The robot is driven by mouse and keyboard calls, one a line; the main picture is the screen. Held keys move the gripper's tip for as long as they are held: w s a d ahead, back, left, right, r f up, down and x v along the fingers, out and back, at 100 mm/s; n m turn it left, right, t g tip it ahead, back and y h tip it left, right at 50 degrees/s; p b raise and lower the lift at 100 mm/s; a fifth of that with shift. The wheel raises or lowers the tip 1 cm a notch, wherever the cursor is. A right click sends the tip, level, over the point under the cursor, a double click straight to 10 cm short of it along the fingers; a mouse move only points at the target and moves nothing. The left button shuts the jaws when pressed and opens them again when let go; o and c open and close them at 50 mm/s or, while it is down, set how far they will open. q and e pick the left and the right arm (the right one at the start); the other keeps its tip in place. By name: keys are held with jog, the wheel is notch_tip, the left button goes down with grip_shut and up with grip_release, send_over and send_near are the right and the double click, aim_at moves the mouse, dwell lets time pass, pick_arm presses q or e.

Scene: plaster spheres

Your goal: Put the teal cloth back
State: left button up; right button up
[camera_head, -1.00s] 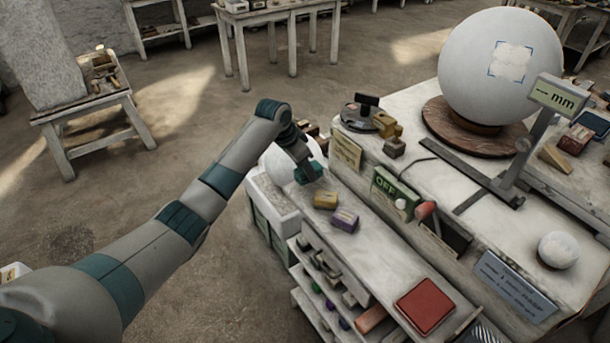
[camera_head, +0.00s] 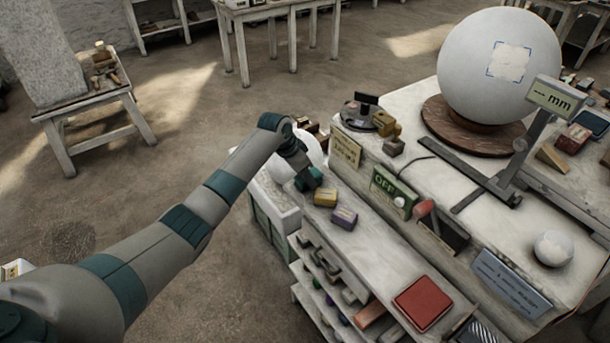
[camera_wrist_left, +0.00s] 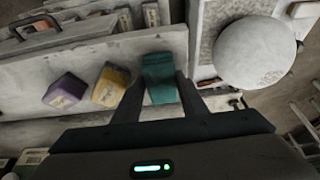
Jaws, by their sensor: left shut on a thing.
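The teal cloth (camera_wrist_left: 160,78) is a small folded block shape between the two fingers of my left gripper (camera_wrist_left: 158,92) in the left wrist view. The gripper is shut on it. In the head view the cloth (camera_head: 306,180) shows at the far left end of the low shelf top, beside a yellow block (camera_head: 325,197). The wrist view shows it over the pale shelf surface, in line with the yellow block and a purple block (camera_wrist_left: 66,90). I cannot tell whether the cloth touches the surface. My right gripper is out of view.
A red pad (camera_head: 422,303) lies at the shelf's near end. The raised bench behind carries a large sphere (camera_head: 500,65) and a gauge. The shelf top between purple block and red pad is clear.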

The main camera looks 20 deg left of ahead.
pick_arm(q)
jog(key=shift+f, duration=0.1)
jog(key=o, duration=1.1)
jog(key=shift+c, duration=0.2)
jog(key=shift+r, duration=0.2)
jog(key=shift+s+a+r, duration=0.1)
jog(key=shift+a+r, duration=0.05)
jog(key=shift+r, duration=0.25)
jog(key=b+v, duration=0.3)
jog(key=v, duration=0.8)
jog(key=shift+s, duration=0.1)
